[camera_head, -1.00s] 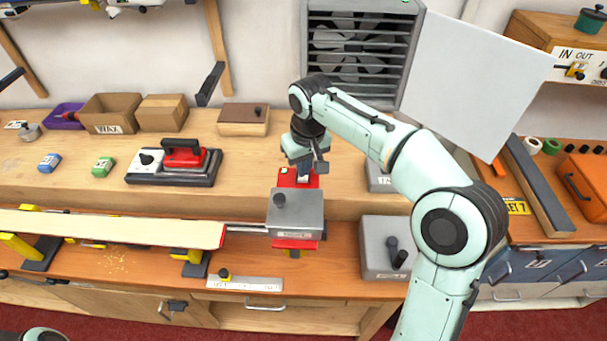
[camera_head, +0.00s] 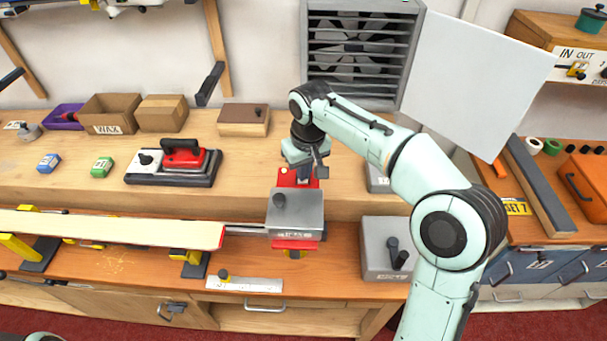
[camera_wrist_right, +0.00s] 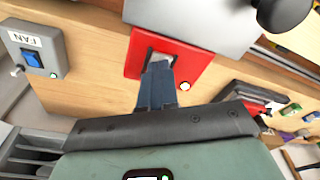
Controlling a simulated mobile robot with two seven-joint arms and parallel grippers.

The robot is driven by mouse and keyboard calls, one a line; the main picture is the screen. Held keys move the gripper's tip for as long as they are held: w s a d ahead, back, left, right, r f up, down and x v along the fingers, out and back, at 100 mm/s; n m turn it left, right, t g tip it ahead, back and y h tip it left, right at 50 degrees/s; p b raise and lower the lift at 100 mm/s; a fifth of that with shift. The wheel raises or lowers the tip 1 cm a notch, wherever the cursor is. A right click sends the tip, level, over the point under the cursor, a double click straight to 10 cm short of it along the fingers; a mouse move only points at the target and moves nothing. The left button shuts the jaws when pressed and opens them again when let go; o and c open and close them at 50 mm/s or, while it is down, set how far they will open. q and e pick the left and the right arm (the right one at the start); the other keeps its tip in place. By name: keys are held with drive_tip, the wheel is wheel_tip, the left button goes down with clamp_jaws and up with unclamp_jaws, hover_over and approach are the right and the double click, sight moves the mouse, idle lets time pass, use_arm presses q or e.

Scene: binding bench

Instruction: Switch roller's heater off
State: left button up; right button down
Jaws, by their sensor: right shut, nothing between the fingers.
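The roller (camera_head: 296,208) is a grey-covered machine with a black knob and a red base, on the bench in the head view. Its red rear panel (camera_wrist_right: 194,67) shows in the wrist view, with a pale switch (camera_wrist_right: 161,57) in a dark frame and a small whitish light (camera_wrist_right: 185,87). My right gripper (camera_head: 306,184) is over this panel, shut and empty. In the wrist view its fingertips (camera_wrist_right: 158,68) are at the switch and partly hide it. I cannot tell whether they touch it or which way it is tilted. My left gripper is not in view.
A grey box with a blue switch, labelled FAN (camera_wrist_right: 33,50), stands beside the panel. A long pale board (camera_head: 110,229) lies left of the roller. A grey box with dark handles (camera_head: 385,249) stands to its right. A red-and-black tool (camera_head: 174,163) lies on the shelf.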

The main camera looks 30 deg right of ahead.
drive_tip(key=shift+r+p, duration=0.7)
drive_tip(key=shift+r, duration=0.65)
drive_tip(key=shift+w+r+p, duration=0.1)
drive_tip(key=shift+r+p, duration=0.2)
drive_tip(key=shift+r, duration=0.95)
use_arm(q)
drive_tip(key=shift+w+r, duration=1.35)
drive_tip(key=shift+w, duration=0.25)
use_arm(e)
drive_tip(key=shift+r, duration=0.95)
